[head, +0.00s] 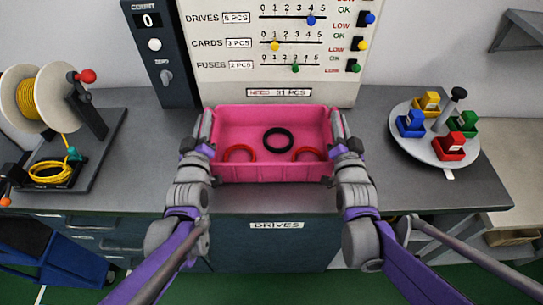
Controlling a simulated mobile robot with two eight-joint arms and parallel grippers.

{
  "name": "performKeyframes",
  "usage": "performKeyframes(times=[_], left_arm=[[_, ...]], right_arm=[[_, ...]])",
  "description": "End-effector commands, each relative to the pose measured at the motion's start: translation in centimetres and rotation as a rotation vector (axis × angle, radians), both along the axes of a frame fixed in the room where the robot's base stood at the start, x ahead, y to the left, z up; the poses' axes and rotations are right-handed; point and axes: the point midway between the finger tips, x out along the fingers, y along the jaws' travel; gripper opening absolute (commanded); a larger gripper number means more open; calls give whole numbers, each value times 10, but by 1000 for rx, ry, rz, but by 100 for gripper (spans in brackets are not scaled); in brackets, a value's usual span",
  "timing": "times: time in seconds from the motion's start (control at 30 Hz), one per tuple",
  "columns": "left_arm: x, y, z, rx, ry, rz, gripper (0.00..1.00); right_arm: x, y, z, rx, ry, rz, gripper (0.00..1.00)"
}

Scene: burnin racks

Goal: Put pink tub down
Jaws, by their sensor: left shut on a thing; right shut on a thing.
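The pink tub (272,173) is an open rectangular bin at the middle of the head view, in front of the white panel. It holds a black ring (278,131) and two red rings, one at the left (239,148) and one at the right (308,149). My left gripper (205,140) is shut on the tub's left side. My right gripper (341,140) is shut on its right side. The tub looks level over the grey counter (400,190); I cannot tell whether its base touches the counter.
A cable spool stand (85,150) is on the left of the counter. A round turntable (405,150) with several coloured small bins is on the right. The panel (230,60) with sliders rises behind the tub. Drawers labelled DRIVES (277,225) are below the counter's front edge.

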Motion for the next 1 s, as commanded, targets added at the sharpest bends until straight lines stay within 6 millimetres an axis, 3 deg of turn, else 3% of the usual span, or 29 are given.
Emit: performKeyframes(times=[0.07, 0.1, 0.23, 0.63, 1.0], left_arm=[[-1, -4, -8, -2, 3, -7, 0], [-1, -4, -6, -1, 3, -7, 24], [0, -3, -4, -1, 2, -5, 47], [-8, -1, -4, -1, 1, -2, 47], [-77, -2, -5, -1, 2, -3, 47]], right_arm=[[-1, 4, -8, 2, 1, 7, 0], [-1, 4, -5, 2, 2, 8, 24], [0, 3, -4, 1, 2, 5, 47], [-1, 1, -4, 0, 2, 1, 47], [-1, 0, -4, 0, 2, 1, 47]])
